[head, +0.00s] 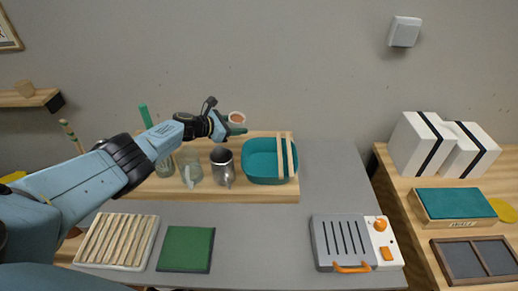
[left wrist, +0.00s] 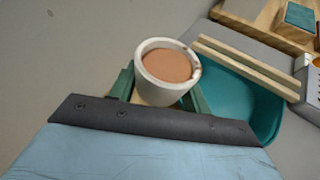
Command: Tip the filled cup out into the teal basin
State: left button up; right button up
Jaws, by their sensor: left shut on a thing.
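The filled cup is a pale cup (left wrist: 166,92) with a brownish-orange fill, close up in the left wrist view. It also shows in the head view (head: 237,118), small and partly hidden by the fingers. My left gripper (head: 236,124) is shut on the cup and holds it raised, up and left of the basin in the picture. The fill reaches near the rim. The teal basin (head: 262,177) sits on the wooden board, with two pale wooden strips (head: 286,157) across its right side. The basin also shows behind the cup in the left wrist view (left wrist: 238,103). My right gripper is not seen.
A metal mug (head: 222,166), a glass cup (head: 190,167) and a jar with a green-handled tool (head: 163,165) stand left of the basin. A slatted tray (head: 118,240), a green tile (head: 186,249) and a grey grill-like device (head: 342,242) lie in front. The grey tabletop between them is clear.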

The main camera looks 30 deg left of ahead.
aim_at(243, 122)
pick_arm(q)
jog(key=shift+s+d+r+m+y+p, duration=0.1)
jog(key=shift+d+r+m+y+p, duration=0.15)
jog(key=shift+p, duration=0.35)
jog(key=shift+s+d+r+m+y+p, duration=0.15)
jog(key=shift+d+m+p, duration=0.2)
jog(key=shift+p, duration=0.2)
jog(key=p, duration=0.1)
jog(key=d+m+y+p, duration=0.1)
jog(key=p, duration=0.1)
jog(key=shift+s+d+r, duration=0.2)
jog(key=shift+d+r, duration=0.05)
jog(key=shift+r, duration=0.1)
jog(key=shift+s+d+r+m+y+p, duration=0.1)
jog(key=shift+d+m+y+p, duration=0.2)
jog(key=shift+m+p, duration=0.25)
jog(key=shift+s+d+r+m+t+y, duration=0.15)
jog(key=shift+r+m+t+y, duration=0.1)
jog(key=shift+m+t+y, duration=0.25)
jog(key=shift+r+m+y+b, duration=0.3)
jog(key=shift+r+m+y, duration=0.15)
jog(key=shift+m, duration=0.5)
jog(key=shift+r+t+y+b, duration=0.15)
jog(key=shift+t+y+b, duration=0.1)
jog(key=shift+t+b, duration=0.05)
dwell(0.3)
jog(key=shift+m+b, duration=0.35)
jog(key=shift+m, duration=0.05)
jog(key=shift+r, duration=0.2)
